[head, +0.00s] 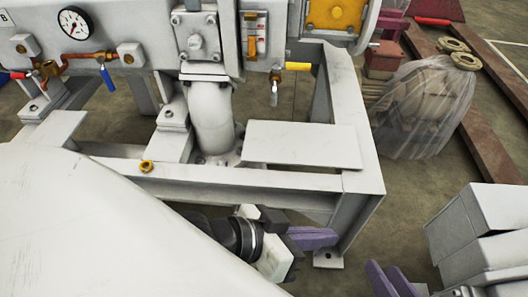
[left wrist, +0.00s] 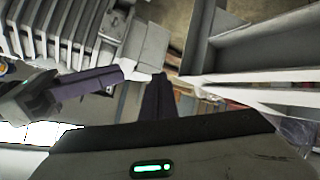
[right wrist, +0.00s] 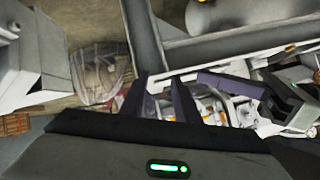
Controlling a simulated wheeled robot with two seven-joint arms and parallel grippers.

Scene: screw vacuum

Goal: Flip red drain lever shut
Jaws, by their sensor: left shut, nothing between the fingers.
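A small red lever (head: 18,75) sits on a brass valve fitting at the left of the white machine, below the gauge in the head view. I cannot tell its exact angle. My left gripper (head: 325,238) is low in front of the white frame, far to the right of the red lever, its purple fingers shut and empty. They also show in the left wrist view (left wrist: 158,92). My right gripper (head: 388,277) is at the bottom right, its purple fingers apart and empty. They also show in the right wrist view (right wrist: 160,92). Neither gripper touches the lever.
A blue-handled valve (head: 107,78) and a yellow-handled valve (head: 298,66) are on the machine. The white frame (head: 363,150) stands between the grippers and the piping. A large pale surface (head: 70,220) fills the lower left.

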